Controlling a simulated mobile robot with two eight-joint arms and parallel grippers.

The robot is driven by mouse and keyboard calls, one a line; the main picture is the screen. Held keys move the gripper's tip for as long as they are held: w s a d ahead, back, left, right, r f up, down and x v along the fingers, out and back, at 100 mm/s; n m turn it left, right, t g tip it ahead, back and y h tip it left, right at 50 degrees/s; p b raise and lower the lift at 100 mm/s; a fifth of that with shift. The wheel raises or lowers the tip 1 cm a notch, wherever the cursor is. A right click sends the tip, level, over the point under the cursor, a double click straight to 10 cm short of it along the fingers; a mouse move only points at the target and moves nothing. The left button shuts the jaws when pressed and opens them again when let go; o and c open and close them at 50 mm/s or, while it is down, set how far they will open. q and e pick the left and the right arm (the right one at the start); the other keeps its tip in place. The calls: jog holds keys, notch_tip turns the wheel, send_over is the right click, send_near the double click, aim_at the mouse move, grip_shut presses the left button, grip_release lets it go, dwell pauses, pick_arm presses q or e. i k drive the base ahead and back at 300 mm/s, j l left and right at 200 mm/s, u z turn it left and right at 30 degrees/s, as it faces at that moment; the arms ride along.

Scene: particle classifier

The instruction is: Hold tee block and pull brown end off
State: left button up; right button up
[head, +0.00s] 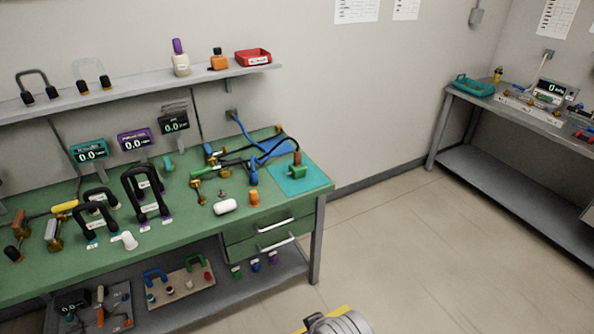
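A small green block (298,171), which looks like the tee block, sits on a teal mat (318,181) at the right end of the green bench. A brown end (297,157) stands up from its top. A black hose (284,137) arches over from the left and comes down at the brown end; the exact joint is too small to make out. Neither gripper shows in the head view. Only a rounded grey part, probably mine, shows at the bottom edge.
The green bench (185,230) holds black handled parts, fittings, a white cylinder (225,206), an orange piece (254,198) and blue hoses left of the mat. Drawers (270,236) are below. A second bench (520,118) stands at right. The floor between is clear.

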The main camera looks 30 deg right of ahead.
aim_at(297, 155)
jog(key=i+l, duration=0.2)
jog(key=l, duration=0.15)
jog(key=i+l, duration=0.2)
jog(key=l, duration=0.2)
jog(key=i+l, duration=0.2)
jog(key=l, duration=0.15)
